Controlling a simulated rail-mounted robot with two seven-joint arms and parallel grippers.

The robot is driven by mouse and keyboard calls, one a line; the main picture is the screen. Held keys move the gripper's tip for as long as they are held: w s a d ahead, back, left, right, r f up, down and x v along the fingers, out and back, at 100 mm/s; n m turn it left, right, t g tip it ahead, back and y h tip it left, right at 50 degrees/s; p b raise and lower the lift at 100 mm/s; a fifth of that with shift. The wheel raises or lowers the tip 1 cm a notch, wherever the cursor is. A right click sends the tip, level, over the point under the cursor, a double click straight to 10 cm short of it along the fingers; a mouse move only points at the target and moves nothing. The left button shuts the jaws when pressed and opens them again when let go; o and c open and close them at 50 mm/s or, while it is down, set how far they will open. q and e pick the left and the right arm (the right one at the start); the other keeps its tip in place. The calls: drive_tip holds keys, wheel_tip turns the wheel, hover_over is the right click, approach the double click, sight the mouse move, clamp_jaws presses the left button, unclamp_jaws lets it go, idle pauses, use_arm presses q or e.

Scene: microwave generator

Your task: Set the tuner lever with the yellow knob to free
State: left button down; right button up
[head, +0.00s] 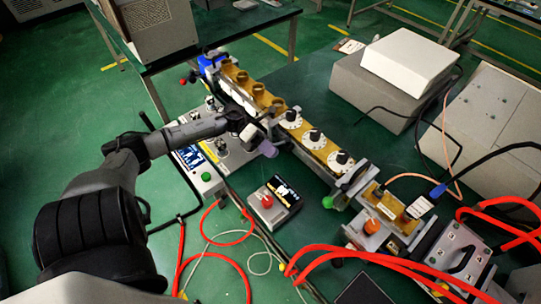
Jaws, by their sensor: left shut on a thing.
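The brass waveguide line runs diagonally across the bench in the head view. Its tuner section (312,135) carries several black knobs on white dials. My left gripper (257,132) is at the joint on the near left side of this section, shut on a small part there that looks like a lever. The fingers hide most of that part, and I cannot make out a yellow knob. A pale purple knob (268,149) sticks out just beyond the fingertips. A green knob (328,202) sits at the section's lower right end. My right gripper is out of view.
A box with a red button (267,201) stands in front of the line. Red hoses (375,258) loop across the front and right. A white-topped box (409,57) and a grey cabinet (490,120) stand at the right.

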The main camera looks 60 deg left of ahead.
use_arm(q)
drive_tip(key=shift+a+g, duration=0.1)
drive_tip(key=shift+g, duration=0.2)
drive_tip(key=c, duration=0.8)
unclamp_jaws()
drive_tip(key=v, duration=1.3)
drive_tip(key=shift+s+a, duration=0.1)
drive_tip(key=shift+a, duration=0.3)
